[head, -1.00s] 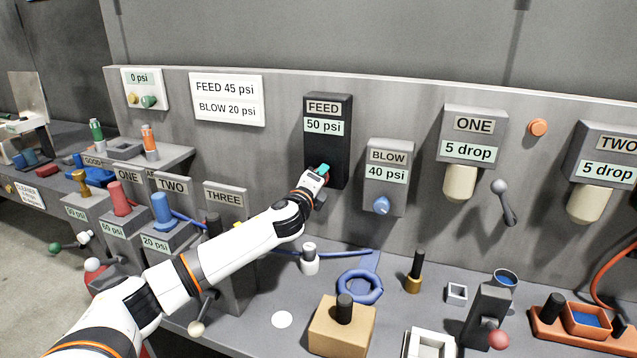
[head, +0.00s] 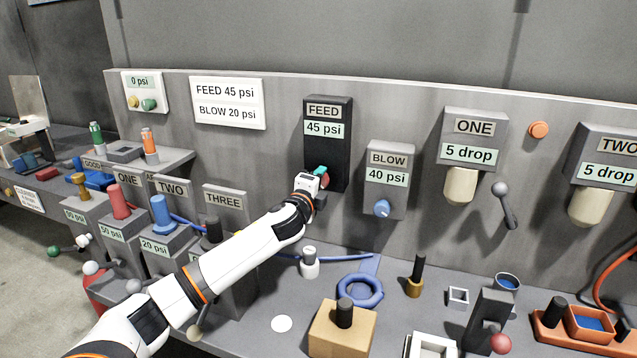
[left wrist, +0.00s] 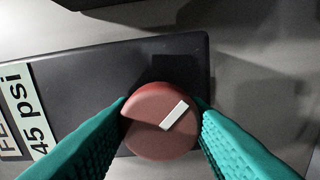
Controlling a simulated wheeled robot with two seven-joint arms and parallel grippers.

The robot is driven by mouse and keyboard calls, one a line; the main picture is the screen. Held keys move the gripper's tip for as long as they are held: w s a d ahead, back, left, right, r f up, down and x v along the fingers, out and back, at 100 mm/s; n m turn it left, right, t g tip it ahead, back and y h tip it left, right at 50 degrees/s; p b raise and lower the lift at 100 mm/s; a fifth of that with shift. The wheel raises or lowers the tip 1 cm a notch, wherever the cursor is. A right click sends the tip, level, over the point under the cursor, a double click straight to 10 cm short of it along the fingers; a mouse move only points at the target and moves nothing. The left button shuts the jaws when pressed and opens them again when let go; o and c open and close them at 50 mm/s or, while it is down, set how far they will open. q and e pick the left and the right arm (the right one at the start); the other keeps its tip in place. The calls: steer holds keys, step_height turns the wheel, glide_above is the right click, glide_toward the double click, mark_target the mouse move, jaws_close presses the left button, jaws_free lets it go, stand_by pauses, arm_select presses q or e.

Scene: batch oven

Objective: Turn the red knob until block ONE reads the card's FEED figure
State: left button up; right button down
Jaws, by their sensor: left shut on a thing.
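My left gripper (head: 320,172) is at the lower part of the black FEED block (head: 338,150), whose display reads 45 psi. In the left wrist view its teal fingers are shut on a round red knob (left wrist: 158,125) with a white pointer mark, on that same block. The white card (head: 228,102) says FEED 45 psi, BLOW 20 psi. Block ONE (head: 124,232) at the left has a red post-shaped knob (head: 117,200), and its display seems to read 50 psi; no gripper touches it. My right gripper is not in view.
A BLOW block (head: 388,180) with a blue knob reads 40 psi, right of FEED. Another box labelled ONE (head: 473,138) reads 5 drop. Blocks TWO (head: 168,245) and THREE (head: 225,195) stand near my left arm. A tan block (head: 342,330) and a blue ring (head: 359,290) lie below.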

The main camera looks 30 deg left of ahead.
arm_select(q)
steer(key=o, duration=1)
steer(key=b+v, duration=0.3)
steer(key=v, duration=0.9)
steer(key=shift+a, duration=0.1)
steer(key=shift+s+f, duration=0.1)
steer(key=shift+f, duration=0.1)
